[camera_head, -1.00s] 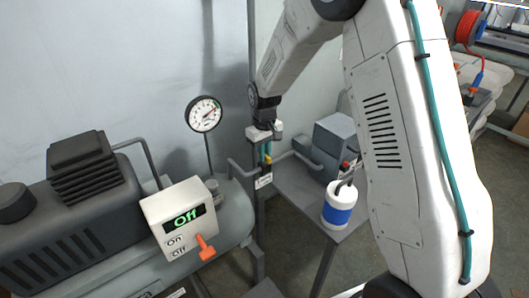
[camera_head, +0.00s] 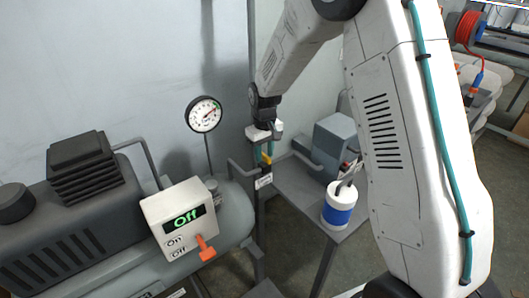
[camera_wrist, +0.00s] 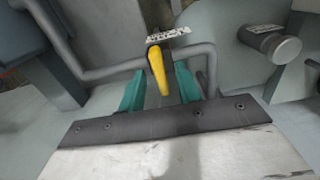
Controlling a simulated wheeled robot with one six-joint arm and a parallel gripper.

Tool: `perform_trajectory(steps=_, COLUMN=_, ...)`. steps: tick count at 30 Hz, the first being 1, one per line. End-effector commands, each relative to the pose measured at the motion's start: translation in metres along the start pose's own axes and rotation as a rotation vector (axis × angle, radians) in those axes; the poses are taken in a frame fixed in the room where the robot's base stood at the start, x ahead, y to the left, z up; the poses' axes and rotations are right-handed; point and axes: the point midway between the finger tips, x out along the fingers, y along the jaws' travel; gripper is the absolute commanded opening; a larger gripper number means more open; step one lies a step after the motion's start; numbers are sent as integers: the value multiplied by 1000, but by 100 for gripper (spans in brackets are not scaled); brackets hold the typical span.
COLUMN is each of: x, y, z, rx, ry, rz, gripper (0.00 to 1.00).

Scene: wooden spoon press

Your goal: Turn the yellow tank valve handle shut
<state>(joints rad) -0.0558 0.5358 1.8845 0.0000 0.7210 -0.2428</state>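The yellow tank valve handle (camera_wrist: 157,68) shows in the wrist view, nearly in line with the view and slightly tilted, on the grey pipe (camera_wrist: 112,71). My gripper (camera_wrist: 161,80) has its two teal fingers apart, one on each side of the handle. A gap shows between the handle and each finger, so it does not look gripped. In the head view the handle (camera_head: 266,158) is small, just below and beside my gripper (camera_head: 265,148), which points down. The handle's pivot is partly hidden.
A label plate (camera_head: 263,181) sits below the valve. A blue and white canister (camera_head: 340,205) and a grey box (camera_head: 335,145) stand to the right.

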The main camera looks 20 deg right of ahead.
Motion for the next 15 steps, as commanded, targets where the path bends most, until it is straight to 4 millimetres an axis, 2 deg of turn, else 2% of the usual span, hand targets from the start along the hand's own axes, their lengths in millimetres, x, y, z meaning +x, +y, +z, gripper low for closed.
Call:
perform_trajectory(steps=10, x=-54, y=0, z=-1, rx=0, ry=5, rz=1, gripper=34)
perform_trajectory(steps=15, x=-72, y=0, z=-1, rx=0, ry=3, rz=1, gripper=34)
